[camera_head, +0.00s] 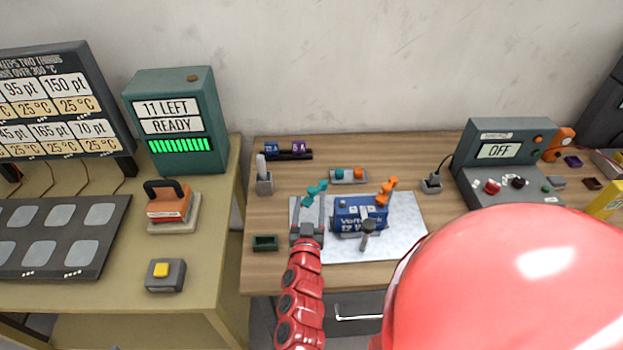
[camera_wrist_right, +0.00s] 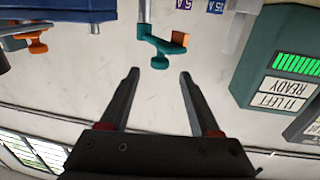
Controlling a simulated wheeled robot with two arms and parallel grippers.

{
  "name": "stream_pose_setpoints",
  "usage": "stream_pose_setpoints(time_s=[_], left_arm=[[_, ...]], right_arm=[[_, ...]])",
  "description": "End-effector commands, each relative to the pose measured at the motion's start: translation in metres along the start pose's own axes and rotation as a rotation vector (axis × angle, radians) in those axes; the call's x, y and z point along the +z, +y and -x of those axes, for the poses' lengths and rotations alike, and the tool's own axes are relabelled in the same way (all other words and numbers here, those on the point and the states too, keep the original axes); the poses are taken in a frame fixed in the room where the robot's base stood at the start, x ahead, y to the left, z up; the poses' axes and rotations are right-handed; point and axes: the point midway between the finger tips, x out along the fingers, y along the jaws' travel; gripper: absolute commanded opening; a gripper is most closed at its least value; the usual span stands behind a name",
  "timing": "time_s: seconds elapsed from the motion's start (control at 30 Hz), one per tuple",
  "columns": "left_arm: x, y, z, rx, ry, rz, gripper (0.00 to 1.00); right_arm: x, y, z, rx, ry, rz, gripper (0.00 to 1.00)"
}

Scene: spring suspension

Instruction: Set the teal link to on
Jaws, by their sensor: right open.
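The teal link (camera_head: 315,192) stands up at an angle just beyond my right gripper, left of the blue box. In the right wrist view the teal link (camera_wrist_right: 158,48) is ahead of the fingertips, apart from them, with a small orange piece at its side. My right gripper (camera_head: 308,222) is open and empty; its two fingers (camera_wrist_right: 158,76) point toward the link. A blue box marked 12 V (camera_head: 350,217) carries an orange link (camera_head: 384,192). My left gripper is not in view.
A white mat (camera_head: 407,240) lies under the box. Behind it sits a grey holder (camera_head: 348,180) with teal and orange parts. A green tray (camera_head: 265,243) is at left. A console (camera_head: 478,138) reading OFF stands at right. A grey-handled tool (camera_head: 367,235) is in front of the box.

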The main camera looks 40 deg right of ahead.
Motion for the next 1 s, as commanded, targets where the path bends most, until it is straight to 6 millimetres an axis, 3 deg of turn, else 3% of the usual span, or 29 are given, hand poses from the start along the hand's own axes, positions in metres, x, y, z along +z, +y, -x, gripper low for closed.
stream_pose_setpoints(time_s=[0.2,0.4,0.87,1.0], left_arm=[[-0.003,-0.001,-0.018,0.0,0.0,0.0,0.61],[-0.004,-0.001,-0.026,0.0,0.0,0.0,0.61],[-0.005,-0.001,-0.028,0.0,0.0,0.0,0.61],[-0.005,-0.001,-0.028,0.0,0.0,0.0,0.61]], right_arm=[[-0.006,0.001,-0.049,0.002,0.005,0.0,0.63],[-0.003,-0.001,-0.076,-0.001,0.002,0.0,0.63],[-0.001,0.0,-0.087,0.001,0.002,0.0,0.63],[-0.001,0.0,-0.087,0.001,0.002,0.0,0.42]])
